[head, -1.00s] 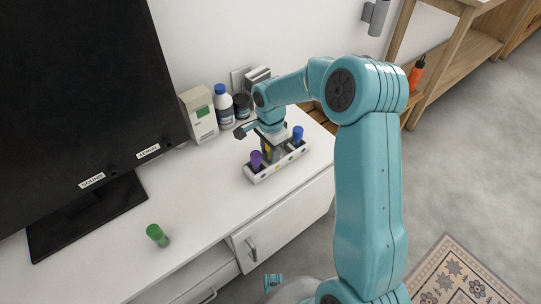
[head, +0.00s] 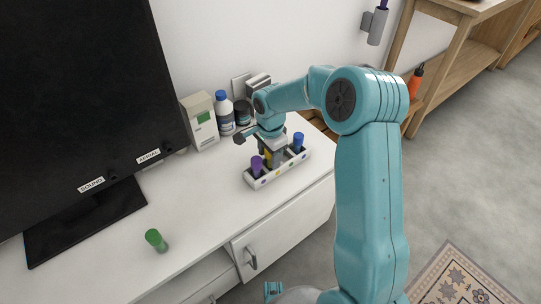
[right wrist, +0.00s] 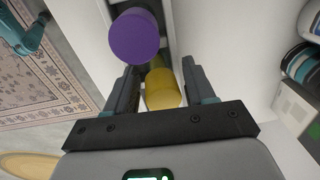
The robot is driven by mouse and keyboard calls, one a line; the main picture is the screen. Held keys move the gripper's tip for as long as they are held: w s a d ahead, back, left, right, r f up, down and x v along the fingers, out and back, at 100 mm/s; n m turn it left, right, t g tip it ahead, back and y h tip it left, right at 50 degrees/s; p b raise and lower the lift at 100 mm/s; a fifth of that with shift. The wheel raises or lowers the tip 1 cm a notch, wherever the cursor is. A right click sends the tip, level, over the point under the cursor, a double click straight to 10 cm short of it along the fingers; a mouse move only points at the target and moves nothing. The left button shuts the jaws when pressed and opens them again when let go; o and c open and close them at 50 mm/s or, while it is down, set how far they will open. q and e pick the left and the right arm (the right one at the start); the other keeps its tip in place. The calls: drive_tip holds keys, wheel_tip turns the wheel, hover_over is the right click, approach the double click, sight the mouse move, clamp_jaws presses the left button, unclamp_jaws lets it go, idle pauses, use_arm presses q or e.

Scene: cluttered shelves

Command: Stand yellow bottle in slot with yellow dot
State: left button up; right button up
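A long white rack (head: 262,184) with several slots and small coloured dots along its front stands on the white cabinet top. The yellow bottle (head: 267,156) is upright at the rack's middle slot, where the front dot looks yellow; its lower part is hidden. My right gripper (head: 272,155) points down around it. In the right wrist view the yellow bottle (right wrist: 162,90) lies between the two fingers (right wrist: 160,85), with a narrow gap on each side, so they look open. A purple-capped bottle (head: 257,165) and a blue-capped bottle (head: 298,141) stand in the rack's end slots.
A large dark monitor (head: 85,95) fills the left. Behind the rack are a white box (head: 200,122), a blue-capped bottle (head: 224,110) and a dark jar (head: 242,112). The cabinet top between green bottle and rack is clear.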

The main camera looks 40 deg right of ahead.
drive_tip(key=shift+s+a+f+g, duration=0.15)
drive_tip(key=shift+s+f, duration=0.2)
drive_tip(key=shift+f, duration=0.35)
drive_tip(key=shift+s+a+f+g, duration=0.15)
drive_tip(key=shift+s+f, duration=0.2)
drive_tip(key=shift+f, duration=0.35)
drive_tip(key=shift+d+r+p, duration=0.15)
drive_tip(key=shift+r+p, duration=0.15)
drive_tip(key=shift+p, duration=0.1)
drive_tip(key=r+p, duration=0.1)
drive_tip(key=r, duration=0.2)
drive_tip(key=r+p, duration=0.1)
drive_tip(key=r, duration=0.3)
drive_tip(key=r+p, duration=0.2)
drive_tip(key=r, duration=0.2)
drive_tip(key=shift+w+d+r, duration=0.25)
drive_tip(key=shift+w, duration=0.15)
drive_tip(key=shift+r, duration=0.5)
drive_tip(key=shift+s+a+r, duration=0.1)
drive_tip(key=shift+s, duration=0.1)
